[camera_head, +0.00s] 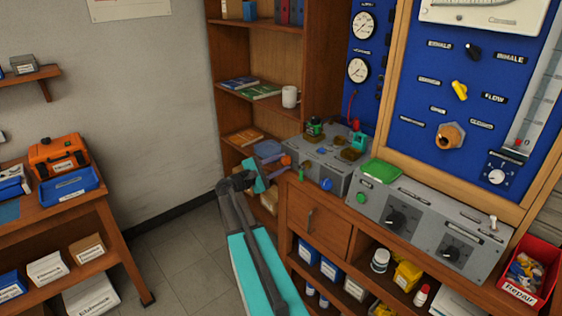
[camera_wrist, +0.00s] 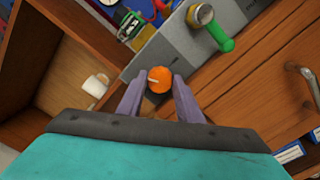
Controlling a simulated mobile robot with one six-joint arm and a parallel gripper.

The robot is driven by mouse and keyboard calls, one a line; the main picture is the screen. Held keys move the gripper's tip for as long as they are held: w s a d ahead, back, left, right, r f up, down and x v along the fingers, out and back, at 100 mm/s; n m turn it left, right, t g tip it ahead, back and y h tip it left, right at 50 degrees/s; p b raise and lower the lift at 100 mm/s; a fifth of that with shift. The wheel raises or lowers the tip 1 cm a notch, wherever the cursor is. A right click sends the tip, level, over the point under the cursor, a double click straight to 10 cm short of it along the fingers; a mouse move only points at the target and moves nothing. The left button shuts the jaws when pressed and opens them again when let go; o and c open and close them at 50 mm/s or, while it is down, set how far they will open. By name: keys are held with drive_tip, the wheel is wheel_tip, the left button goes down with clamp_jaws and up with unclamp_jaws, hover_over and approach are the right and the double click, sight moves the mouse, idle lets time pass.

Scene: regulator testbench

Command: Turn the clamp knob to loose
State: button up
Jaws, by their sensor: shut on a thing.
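The clamp knob appears to be the orange round knob (camera_wrist: 159,79) with a pale line on its face, at the side of a grey metal box (camera_wrist: 177,54). In the wrist view my gripper (camera_wrist: 157,88) has one finger on each side of it, shut on it. In the head view my gripper (camera_head: 277,167) reaches the left end of the grey box (camera_head: 327,168), where the orange knob (camera_head: 286,160) shows small. The knob's shaft and any setting labels are not readable.
A green handle (camera_wrist: 221,38) stands out close to the right of the knob in the wrist view. A blue knob (camera_head: 326,184) is on the box front. A wooden cabinet (camera_head: 318,224) lies below, and a shelf with a white mug (camera_head: 290,97) behind. The floor at left is clear.

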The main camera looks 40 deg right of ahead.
drive_tip(key=n+p, duration=0.2)
drive_tip(key=n, duration=0.1)
drive_tip(key=shift+r+n, duration=0.1)
drive_tip(key=shift+n, duration=0.3)
drive_tip(key=n+p, duration=0.2)
drive_tip(key=n, duration=0.1)
drive_tip(key=shift+n+p, duration=0.3)
drive_tip(key=shift+p, duration=0.05)
drive_tip(key=n+p, duration=0.2)
drive_tip(key=n, duration=0.1)
drive_tip(key=shift+p, duration=0.35)
drive_tip(key=shift+n+p, duration=0.75)
drive_tip(key=shift+n, duration=0.65)
drive_tip(key=shift+f, duration=0.2)
drive_tip(key=o, duration=1)
drive_tip(key=shift+o, duration=0.2)
drive_tip(key=shift+a, duration=0.1)
drive_tip(key=w+a+b, duration=0.1)
drive_tip(key=a+b, duration=0.2)
drive_tip(key=a, duration=1)
drive_tip(key=shift+a+b, duration=0.3)
